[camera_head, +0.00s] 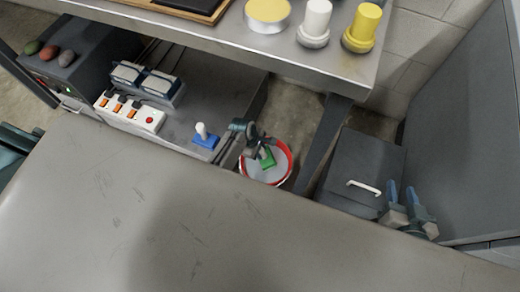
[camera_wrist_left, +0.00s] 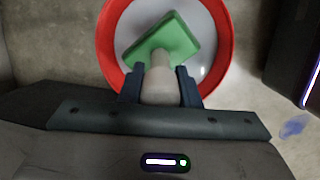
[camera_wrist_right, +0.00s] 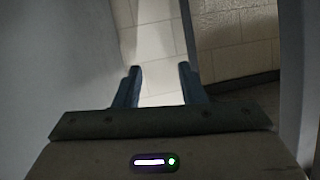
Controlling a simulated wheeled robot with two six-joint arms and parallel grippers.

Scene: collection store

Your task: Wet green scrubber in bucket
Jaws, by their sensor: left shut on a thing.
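The green scrubber (camera_head: 267,160) has a green block and a pale knob handle. In the left wrist view the green block (camera_wrist_left: 168,38) shows against the pale inside of the bucket, and its knob (camera_wrist_left: 161,85) sits between my left fingers. The red-rimmed bucket (camera_head: 288,165) stands on the floor behind the near grey surface, and its rim (camera_wrist_left: 106,40) circles the scrubber in the left wrist view. My left gripper (camera_head: 258,150) is shut on the knob, over the bucket. How deep the scrubber sits is hard to tell. My right gripper (camera_head: 405,197) is open and empty at the right.
A blue scrubber (camera_head: 206,141) with a white knob stands on the grey cabinet top, near a switch box (camera_head: 130,112). A table (camera_head: 220,33) with yellow and white pieces is at the back. A dark box (camera_head: 360,165) with a white handle stands right of the bucket.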

